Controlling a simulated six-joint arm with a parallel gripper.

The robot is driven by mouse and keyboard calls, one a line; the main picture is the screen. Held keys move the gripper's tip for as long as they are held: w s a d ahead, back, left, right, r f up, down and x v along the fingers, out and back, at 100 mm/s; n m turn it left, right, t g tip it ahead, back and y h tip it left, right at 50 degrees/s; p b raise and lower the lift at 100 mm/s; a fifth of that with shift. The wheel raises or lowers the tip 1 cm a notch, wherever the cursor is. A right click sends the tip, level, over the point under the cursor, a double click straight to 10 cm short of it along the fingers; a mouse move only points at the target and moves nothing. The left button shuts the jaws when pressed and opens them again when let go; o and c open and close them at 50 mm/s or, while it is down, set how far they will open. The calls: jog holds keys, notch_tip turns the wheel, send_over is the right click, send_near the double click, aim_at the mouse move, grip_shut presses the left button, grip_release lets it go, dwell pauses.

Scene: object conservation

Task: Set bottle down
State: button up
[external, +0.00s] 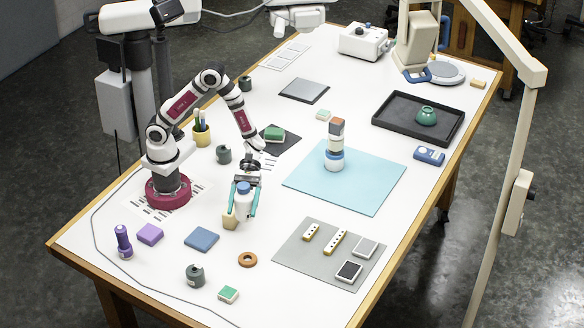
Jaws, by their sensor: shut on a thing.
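A bottle (243,202) with a blue cap and a pale body is between the fingers of my gripper (241,204), in the left middle of the external view. My gripper points down and is shut on the bottle, with a teal finger on each side. The bottle is roughly upright. I cannot tell whether the bottle's base touches the white table (300,215).
A grey mat (290,262) with several small items lies at the front right. A brown ring (247,259), a blue block (201,239) and a grey weight (195,276) are in front of my gripper.

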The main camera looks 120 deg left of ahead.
jog(key=s+a+f+n+t+y, duration=0.1)
jog(key=s+a+n+t+y, duration=0.2)
jog(key=a, duration=0.7)
jog(key=s+a+f+n+t+y, duration=0.1)
jog(key=s+a+n+t+y, duration=0.15)
jog(key=s+a, duration=0.45)
jog(key=s+a+f+n+t+y, duration=0.1)
jog(key=s+a+n+t+y, duration=0.2)
jog(key=a, duration=0.9)
jog(key=shift+n+g+h, duration=0.35)
jog(key=shift+g+h, duration=0.1)
jog(key=f, duration=0.7)
jog(key=shift+a+f, duration=0.3)
jog(key=shift+f, duration=0.05)
jog(key=shift+f, duration=0.1)
jog(key=o, duration=1.4)
jog(key=v, duration=1.2)
jog(key=shift+s+a, duration=0.1)
